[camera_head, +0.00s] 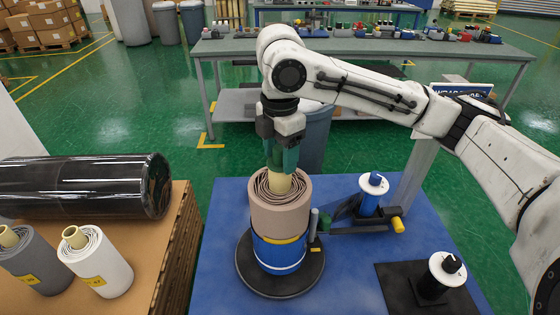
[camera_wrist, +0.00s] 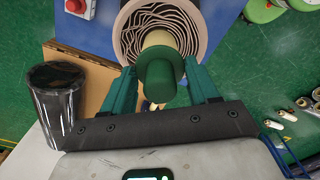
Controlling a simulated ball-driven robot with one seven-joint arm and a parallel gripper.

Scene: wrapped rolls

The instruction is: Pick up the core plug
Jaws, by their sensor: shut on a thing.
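The core plug (camera_wrist: 160,78) is green, with a round flange and a narrower body. It sits between the green fingers of my gripper (camera_wrist: 161,66), which is shut on it. In the wrist view the plug covers part of the cream core tube (camera_wrist: 157,39) of a wrapped roll. In the head view my gripper (camera_head: 283,158) points down just above that core, and the plug is hard to tell from the fingers. The tan roll (camera_head: 281,215) stands upright with a blue wrap (camera_head: 279,256) around its lower part. I cannot tell whether the plug still touches the core.
The roll stands on a black round base (camera_head: 253,280) on a blue table (camera_head: 340,275). A blue-and-white spool (camera_head: 372,195) and a white-topped post (camera_head: 446,268) stand to the right. At left, a cardboard-topped stack (camera_head: 145,255) holds a black-wrapped roll (camera_head: 85,187) and two smaller rolls.

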